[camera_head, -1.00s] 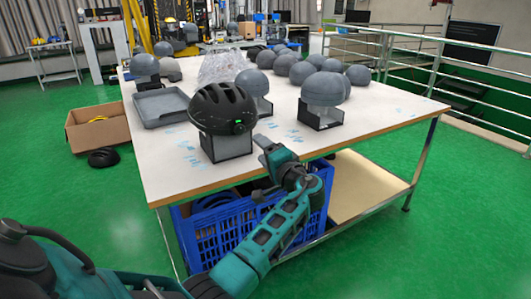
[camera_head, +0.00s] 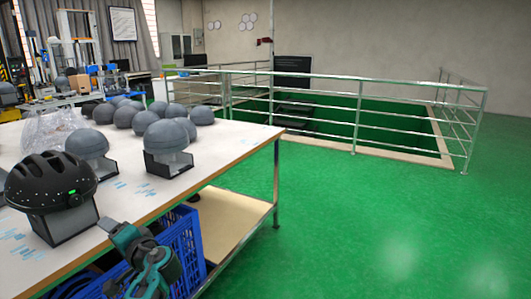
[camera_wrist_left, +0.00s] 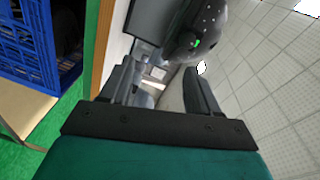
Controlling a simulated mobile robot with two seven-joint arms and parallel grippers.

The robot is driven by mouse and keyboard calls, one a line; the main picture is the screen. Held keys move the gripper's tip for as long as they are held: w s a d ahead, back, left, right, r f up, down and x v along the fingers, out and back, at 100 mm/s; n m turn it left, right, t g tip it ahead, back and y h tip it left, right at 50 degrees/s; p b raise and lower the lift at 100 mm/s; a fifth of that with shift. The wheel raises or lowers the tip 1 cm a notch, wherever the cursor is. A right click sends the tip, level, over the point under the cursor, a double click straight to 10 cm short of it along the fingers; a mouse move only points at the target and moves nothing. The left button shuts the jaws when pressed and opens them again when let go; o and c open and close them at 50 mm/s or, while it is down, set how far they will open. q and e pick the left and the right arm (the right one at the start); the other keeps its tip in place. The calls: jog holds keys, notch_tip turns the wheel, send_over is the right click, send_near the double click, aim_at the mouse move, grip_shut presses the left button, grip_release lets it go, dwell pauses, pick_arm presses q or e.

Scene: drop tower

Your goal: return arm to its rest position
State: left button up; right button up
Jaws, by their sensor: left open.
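My left gripper (camera_head: 125,236) is at the table's front edge, to the right of and nearer than the black helmet (camera_head: 50,182). It is open and empty, apart from the helmet. In the left wrist view its two dark fingers (camera_wrist_left: 158,85) stand apart with nothing held between them. The helmet sits on a grey stand (camera_head: 70,226) on the white table (camera_head: 130,200). It also shows in the left wrist view (camera_wrist_left: 195,32), beyond the fingers. My right gripper is in neither view.
Grey domes (camera_head: 122,117) cover the table's back part, some on dark-based stands (camera_head: 168,163). A blue crate (camera_head: 185,238) stands under the table, close to my arm. A metal railing (camera_head: 360,115) runs behind. The green floor (camera_head: 370,225) on the right is clear.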

pick_arm(q)
jog(key=s+d+f+m+t+h+p, duration=0.1)
jog(key=s+d+f+h, duration=0.4)
jog(key=f, duration=0.2)
jog(key=s+d+f+m+t+h+p, duration=0.1)
jog(key=s+d+f+m+h+p, duration=0.1)
jog(key=s+d+f+h, duration=0.45)
jog(key=s+d+f+n+t+h+p, duration=0.1)
jog(key=s+d+n+h+p, duration=0.1)
jog(key=s+d+h, duration=0.4)
jog(key=s+d+n, duration=0.1)
jog(key=s+d, duration=0.4)
jog(key=s, duration=0.3)
jog(key=shift+s+p, duration=0.25)
jog(key=shift+p, duration=0.05)
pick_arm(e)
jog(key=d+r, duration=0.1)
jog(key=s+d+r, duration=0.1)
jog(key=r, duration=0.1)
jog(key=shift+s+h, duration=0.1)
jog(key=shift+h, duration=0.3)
pick_arm(q)
jog(key=shift+f, duration=0.1)
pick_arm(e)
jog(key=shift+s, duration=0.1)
